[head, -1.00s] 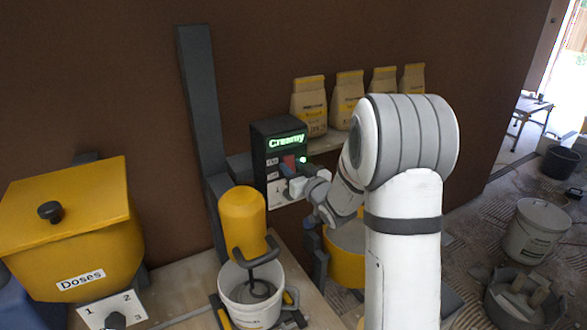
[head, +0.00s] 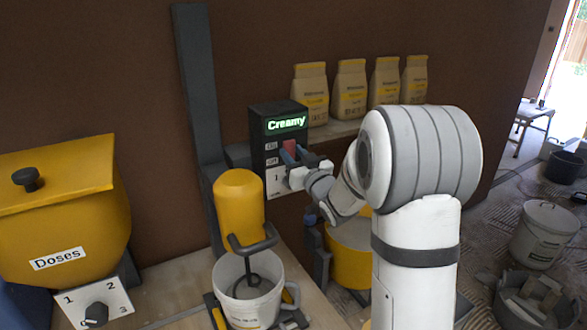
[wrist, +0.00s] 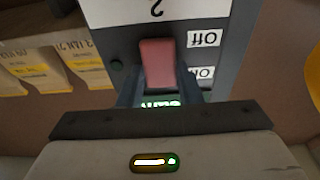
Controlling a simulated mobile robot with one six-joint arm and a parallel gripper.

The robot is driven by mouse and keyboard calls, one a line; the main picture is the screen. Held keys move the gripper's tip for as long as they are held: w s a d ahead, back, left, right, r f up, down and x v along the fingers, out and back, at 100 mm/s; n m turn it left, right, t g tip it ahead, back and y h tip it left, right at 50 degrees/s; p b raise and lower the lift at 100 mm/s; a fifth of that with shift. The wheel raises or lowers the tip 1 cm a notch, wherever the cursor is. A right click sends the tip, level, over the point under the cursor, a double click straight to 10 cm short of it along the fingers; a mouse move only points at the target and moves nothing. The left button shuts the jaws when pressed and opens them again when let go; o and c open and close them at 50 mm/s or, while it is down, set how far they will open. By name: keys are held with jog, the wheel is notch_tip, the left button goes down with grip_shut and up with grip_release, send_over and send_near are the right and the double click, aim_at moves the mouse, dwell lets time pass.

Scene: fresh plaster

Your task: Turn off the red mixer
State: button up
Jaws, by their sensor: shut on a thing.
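The mixer (head: 238,200) is yellow, not red, and its dark whisk hangs into a white bucket (head: 236,307). Behind it stands a dark control box (head: 258,155) with a lit green "Creamy" display (head: 286,124). The box carries a red switch (head: 289,146) beside On and Off labels. My gripper (head: 294,154) is at the box front, shut on the switch.
A yellow hopper marked "Doses" (head: 70,205) stands at left, with a numbered dial (head: 95,314) in front. Several bags (head: 350,92) stand on a shelf behind. A yellow drum (head: 350,262) is right of the bench. Buckets (head: 540,235) stand on the floor at right.

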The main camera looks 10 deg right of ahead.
jog(key=shift+f+t+b, duration=0.45)
jog(key=shift+t+b, duration=0.15)
jog(key=shift+b, duration=1.7)
jog(key=shift+r+y+b, duration=0.2)
jog(key=shift+y+b, duration=0.1)
jog(key=shift+b, duration=0.3)
jog(key=o, duration=1)
jog(key=shift+s, duration=0.1)
jog(key=b+v, duration=0.1)
jog(key=v, duration=0.6)
jog(key=shift+s+d+f, duration=0.1)
jog(key=shift+s+f, duration=0.05)
jog(key=shift+s, duration=0.15)
